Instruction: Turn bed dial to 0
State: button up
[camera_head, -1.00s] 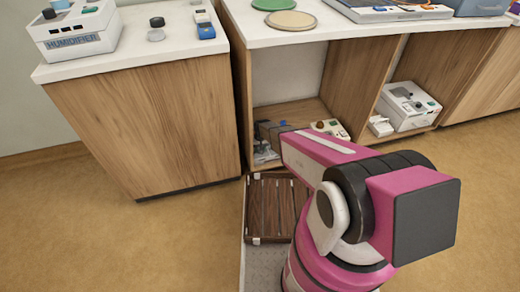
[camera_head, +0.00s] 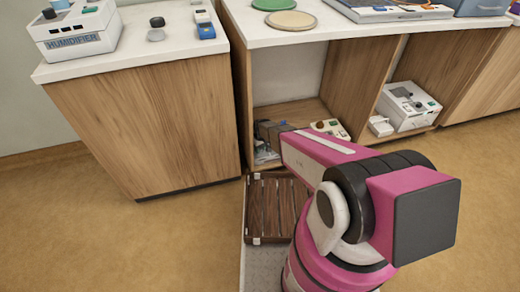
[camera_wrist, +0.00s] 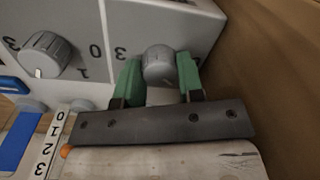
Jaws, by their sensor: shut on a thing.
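In the wrist view my gripper (camera_wrist: 158,78) has its green fingertips on either side of a grey round dial (camera_wrist: 158,60) and is shut on it. The dial sits on a light grey panel (camera_wrist: 160,20), with a "3" printed to its left. A second grey dial (camera_wrist: 45,55), with a white pointer mark, is on the panel to the left, with "0", "1" and "3" around it. No name label is readable, so I cannot tell which is the bed dial. In the head view my arm reaches into the left shelf compartment and hides most of what is there.
A wooden wall (camera_wrist: 275,80) stands close on the right in the wrist view. A blue-handled part (camera_wrist: 18,140) and a numbered strip (camera_wrist: 55,140) lie lower left. In the head view a control box (camera_head: 328,127) is beside my arm, and a humidifier (camera_head: 75,35) stands on the left cabinet.

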jog(key=n, duration=0.7)
dwell(0.6)
jog(key=o, duration=0.9)
jog(key=shift+r, duration=0.1)
jog(key=r, duration=1)
jog(key=shift+w+r, duration=0.2)
jog(key=shift+r, duration=0.15)
